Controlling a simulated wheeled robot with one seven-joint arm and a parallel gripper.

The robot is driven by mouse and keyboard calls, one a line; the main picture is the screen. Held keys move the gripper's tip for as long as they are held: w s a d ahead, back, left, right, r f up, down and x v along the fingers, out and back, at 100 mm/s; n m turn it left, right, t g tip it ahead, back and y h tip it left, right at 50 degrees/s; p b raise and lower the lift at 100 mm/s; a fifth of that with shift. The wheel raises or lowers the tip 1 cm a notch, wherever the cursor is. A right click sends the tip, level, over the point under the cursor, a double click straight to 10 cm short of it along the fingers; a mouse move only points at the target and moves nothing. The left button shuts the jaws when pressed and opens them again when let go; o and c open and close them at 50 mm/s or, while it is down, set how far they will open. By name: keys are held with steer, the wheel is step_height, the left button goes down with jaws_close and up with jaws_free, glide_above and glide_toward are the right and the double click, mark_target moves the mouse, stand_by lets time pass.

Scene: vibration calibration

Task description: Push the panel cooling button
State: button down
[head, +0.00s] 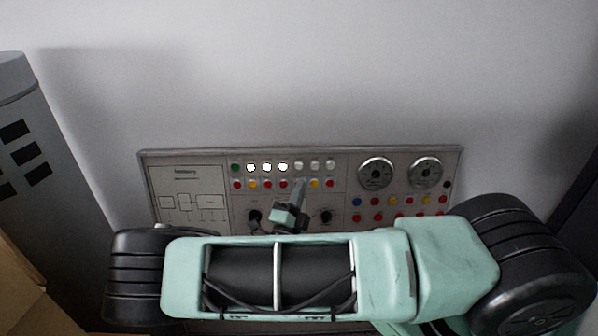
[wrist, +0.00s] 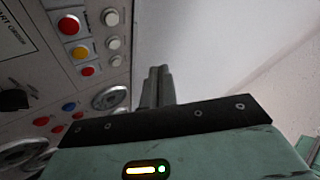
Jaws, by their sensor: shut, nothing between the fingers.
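The control panel (head: 215,157) is mounted on the pale wall, with a row of small lamps above a row of coloured buttons. The button labels are too small to read, so I cannot tell which is the panel cooling button. My gripper (head: 299,184) is shut and empty, its tips over the lower button row between a red button (head: 283,184) and a yellow button (head: 314,184), hiding what lies there. In the wrist view the shut fingers (wrist: 159,72) stand right of a red button (wrist: 87,71) and a yellow button (wrist: 80,51). Contact cannot be told.
Two round gauges (head: 375,172) and more coloured buttons (head: 378,201) fill the panel's right side. Black knobs (head: 254,216) sit below the button row. A grey cabinet (head: 30,150) stands at left, with a cardboard box (head: 30,290) below it. The wall above is clear.

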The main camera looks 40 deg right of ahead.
mark_target(299, 167)
steer(key=shift+w+a+n+t, duration=0.1)
steer(key=shift+w+n+t, duration=0.1)
steer(key=shift+n+t, duration=0.25)
steer(key=shift+w+d+f+b, duration=0.3)
steer(key=shift+w+d+b, duration=0.45)
steer(key=shift+w, duration=0.45)
steer(key=shift+w+d+f+b, duration=0.3)
steer(key=shift+w+d+b, duration=0.2)
steer(key=shift+w+d, duration=0.55)
steer(key=shift+w+d+f+b, duration=0.3)
steer(key=shift+w+d+b, duration=0.35)
steer(key=shift+w, duration=0.65)
steer(key=shift+w+d+f, duration=0.1)
steer(key=shift+w+d, duration=0.15)
steer(key=shift+w, duration=0.1)
